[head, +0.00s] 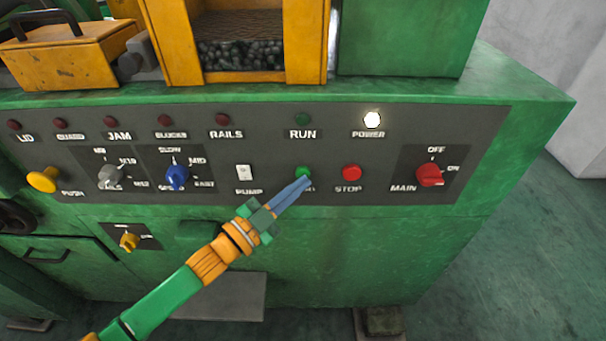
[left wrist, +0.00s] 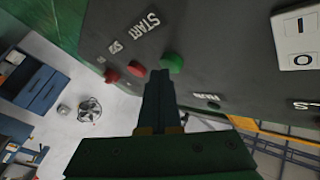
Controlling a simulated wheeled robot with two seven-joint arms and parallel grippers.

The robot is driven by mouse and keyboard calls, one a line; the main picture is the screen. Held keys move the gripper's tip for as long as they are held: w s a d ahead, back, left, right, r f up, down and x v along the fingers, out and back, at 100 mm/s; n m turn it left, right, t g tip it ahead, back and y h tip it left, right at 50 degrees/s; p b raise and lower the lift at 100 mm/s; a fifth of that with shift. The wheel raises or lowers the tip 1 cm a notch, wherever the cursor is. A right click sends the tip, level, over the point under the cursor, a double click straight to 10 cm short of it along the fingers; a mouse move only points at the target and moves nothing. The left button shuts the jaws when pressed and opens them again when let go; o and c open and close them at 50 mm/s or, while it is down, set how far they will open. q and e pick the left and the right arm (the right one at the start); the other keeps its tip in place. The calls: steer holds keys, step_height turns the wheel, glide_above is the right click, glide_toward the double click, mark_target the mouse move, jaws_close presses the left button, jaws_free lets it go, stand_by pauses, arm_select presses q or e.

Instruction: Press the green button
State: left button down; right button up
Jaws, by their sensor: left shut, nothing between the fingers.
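The green button (head: 303,172) sits on the dark control panel, left of the red stop button (head: 351,172) and below the unlit RUN lamp (head: 303,119). My left gripper (head: 305,182) is shut and empty, its blue fingertips just below the green button and covering part of its label. In the left wrist view the green button (left wrist: 173,63) shows just past the fingertips (left wrist: 160,72), with the START label beside it. I cannot tell whether the tips touch the button. My right gripper is not in view.
The main switch (head: 430,175) is at the panel's right, below the lit POWER lamp (head: 372,120). Open floor lies right of the machine.

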arm_select(q)
steer(key=shift+w, duration=0.3)
steer(key=shift+s, duration=0.4)
steer(key=shift+p, duration=0.3)
steer(key=s+p, duration=0.3)
steer(key=s, duration=0.3)
